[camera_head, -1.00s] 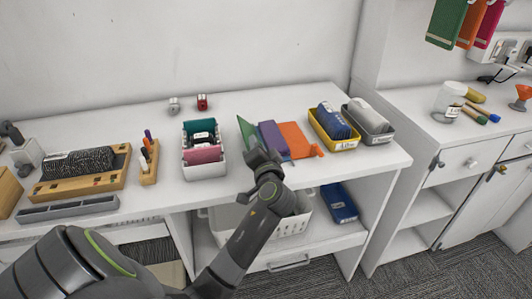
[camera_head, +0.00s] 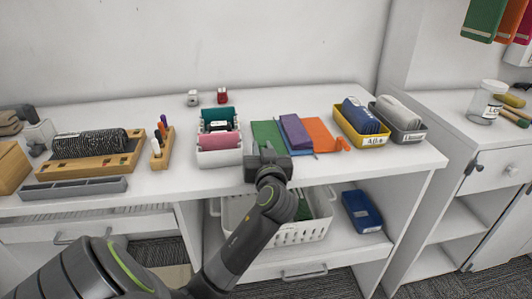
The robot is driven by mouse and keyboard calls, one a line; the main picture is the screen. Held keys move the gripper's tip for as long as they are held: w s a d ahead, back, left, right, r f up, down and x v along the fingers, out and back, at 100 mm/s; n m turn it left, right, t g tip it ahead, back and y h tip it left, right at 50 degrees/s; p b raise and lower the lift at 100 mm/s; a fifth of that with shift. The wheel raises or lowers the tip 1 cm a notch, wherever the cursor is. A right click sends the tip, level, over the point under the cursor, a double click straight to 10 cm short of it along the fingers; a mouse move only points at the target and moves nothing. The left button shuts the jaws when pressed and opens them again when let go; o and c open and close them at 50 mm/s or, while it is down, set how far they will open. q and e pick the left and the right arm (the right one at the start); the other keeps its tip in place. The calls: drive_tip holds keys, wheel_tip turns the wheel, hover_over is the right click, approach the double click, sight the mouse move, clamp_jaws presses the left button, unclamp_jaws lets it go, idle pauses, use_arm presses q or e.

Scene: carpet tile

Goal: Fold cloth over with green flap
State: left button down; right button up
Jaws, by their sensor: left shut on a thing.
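The cloth lies on the white counter with a green flap (camera_head: 267,133) on the left, a purple part (camera_head: 294,131) in the middle and an orange part (camera_head: 319,134) on the right. A little blue shows beneath the purple part. My left gripper (camera_head: 267,158) is at the front edge of the green flap, near the counter's front edge, and is shut on the flap. The fingertips are mostly hidden by the gripper body. The green flap looks nearly flat, and the purple part lies slightly tilted. My right gripper is not in view.
A white bin of rolled cloths (camera_head: 219,158) stands close left of the cloth. A yellow bin (camera_head: 372,140) and a grey bin (camera_head: 412,136) stand to the right. A wooden pen holder (camera_head: 157,160) is further left. The counter behind the cloth is clear.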

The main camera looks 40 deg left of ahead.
use_arm(q)
drive_tip(key=shift+s+a+f+n, duration=0.15)
drive_tip(key=shift+f+n, duration=0.1)
drive_tip(key=shift+n, duration=0.05)
drive_tip(key=c, duration=1.6)
unclamp_jaws()
drive_tip(key=shift+c, duration=0.2)
drive_tip(key=shift+o, duration=1.2)
drive_tip(key=shift+s+a, duration=0.2)
drive_tip(key=shift+w+d, duration=0.15)
